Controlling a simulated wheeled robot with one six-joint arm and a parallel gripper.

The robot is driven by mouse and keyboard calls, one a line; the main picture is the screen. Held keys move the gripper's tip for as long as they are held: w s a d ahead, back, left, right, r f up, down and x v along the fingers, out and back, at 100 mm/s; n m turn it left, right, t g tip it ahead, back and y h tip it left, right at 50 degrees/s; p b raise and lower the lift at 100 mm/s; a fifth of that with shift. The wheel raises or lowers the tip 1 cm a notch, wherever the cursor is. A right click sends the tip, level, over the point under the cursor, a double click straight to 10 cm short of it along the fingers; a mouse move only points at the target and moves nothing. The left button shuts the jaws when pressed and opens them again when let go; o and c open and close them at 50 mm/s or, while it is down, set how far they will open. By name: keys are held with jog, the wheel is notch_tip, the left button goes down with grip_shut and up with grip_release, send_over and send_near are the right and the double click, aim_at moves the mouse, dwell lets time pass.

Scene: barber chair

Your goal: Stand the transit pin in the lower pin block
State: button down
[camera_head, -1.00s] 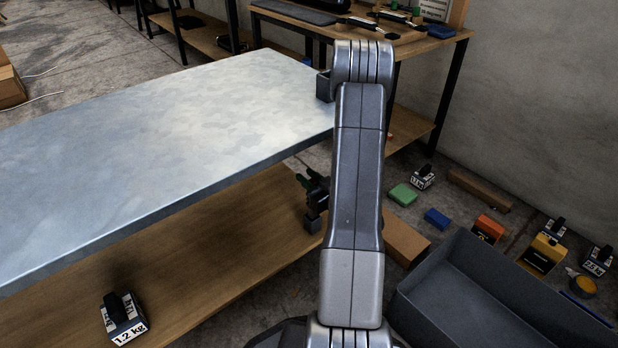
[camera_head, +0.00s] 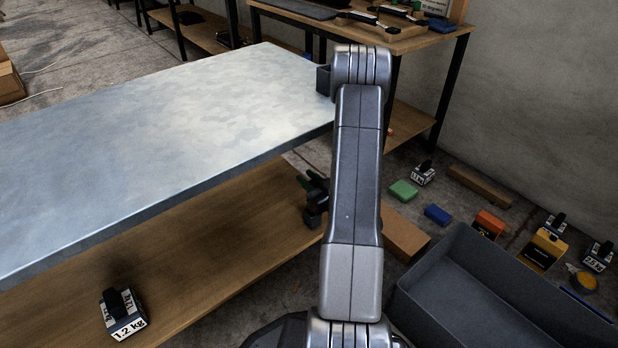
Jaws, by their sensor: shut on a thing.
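My arm's big upper link rises through the middle right of the view and hides much of what lies behind it. A small dark shape (camera_head: 314,207) with a green part shows at the link's left side, near the right end of the lower wooden shelf. I cannot tell whether it belongs to my gripper or is a fixture. My gripper's fingers cannot be made out, nor what they hold. I cannot pick out the transit pin or the lower pin block.
A long grey metal tabletop (camera_head: 170,140) fills the left, bare. On the wooden shelf (camera_head: 210,250) below stands a 1.2 kg weight (camera_head: 122,316). A grey bin (camera_head: 480,295) stands at lower right. Blocks and weights, including a green block (camera_head: 403,190), lie on the floor beyond.

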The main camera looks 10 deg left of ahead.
jog(key=shift+f, duration=1.3)
jog(key=c, duration=1.1)
grip_release()
jog(key=shift+d, duration=0.1)
jog(key=p+v, duration=0.2)
jog(key=v, duration=1.1)
jog(key=shift+s+d+p, duration=0.25)
jog(key=shift+p, duration=0.1)
jog(key=shift+a, duration=0.15)
jog(key=shift+b+x, duration=1.3)
jog(key=shift+x, duration=5.2)
jog(key=shift+w, duration=0.1)
